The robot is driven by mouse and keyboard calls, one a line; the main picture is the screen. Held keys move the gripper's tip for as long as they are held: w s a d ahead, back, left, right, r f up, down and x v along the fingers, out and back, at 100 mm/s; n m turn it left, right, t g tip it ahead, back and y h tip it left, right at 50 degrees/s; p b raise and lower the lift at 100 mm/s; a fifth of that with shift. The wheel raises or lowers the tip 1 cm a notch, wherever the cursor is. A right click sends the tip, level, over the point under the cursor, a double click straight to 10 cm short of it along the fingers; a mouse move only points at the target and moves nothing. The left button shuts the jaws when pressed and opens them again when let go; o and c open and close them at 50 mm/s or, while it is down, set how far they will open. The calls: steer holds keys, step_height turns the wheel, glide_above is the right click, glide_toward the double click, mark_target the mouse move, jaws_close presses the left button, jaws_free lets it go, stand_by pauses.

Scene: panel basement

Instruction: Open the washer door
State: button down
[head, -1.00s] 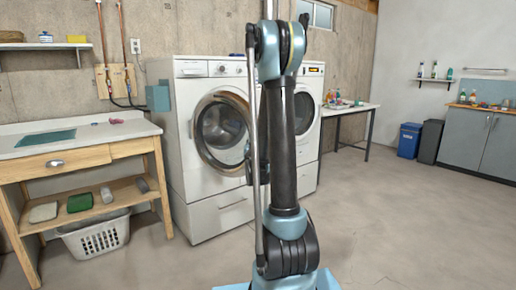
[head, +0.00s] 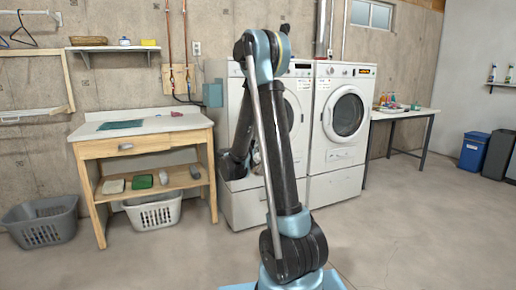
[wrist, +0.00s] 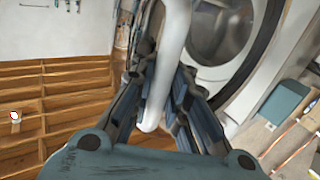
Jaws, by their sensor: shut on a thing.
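The white washer (head: 232,205) stands left of a similar white machine in the head view. My arm covers much of its front, and only part of its round porthole (head: 291,116) shows. My gripper (head: 233,165) is low in front of the washer's left side. In the wrist view my gripper (wrist: 160,82) is shut on a white curved bar (wrist: 174,35), which looks like part of the washer door. A round glass with a pale ring (wrist: 218,28) and a dark rim lies just behind it. The head view does not show clearly how far the door stands open.
A wooden table (head: 90,151) with a shelf and two laundry baskets, one grey (head: 42,222), stand to the left. The second machine (head: 340,155) is close on the right, before a side table (head: 405,113). The floor in front is clear.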

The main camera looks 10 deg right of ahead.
steer(key=shift+a+f+h, duration=0.1)
steer(key=shift+a+h, duration=0.2)
steer(key=shift+a, duration=0.2)
steer(key=shift+s, duration=0.1)
steer(key=c, duration=1.6)
jaws_free()
steer(key=shift+o, duration=0.2)
steer(key=v, duration=1.2)
steer(key=shift+a, duration=0.1)
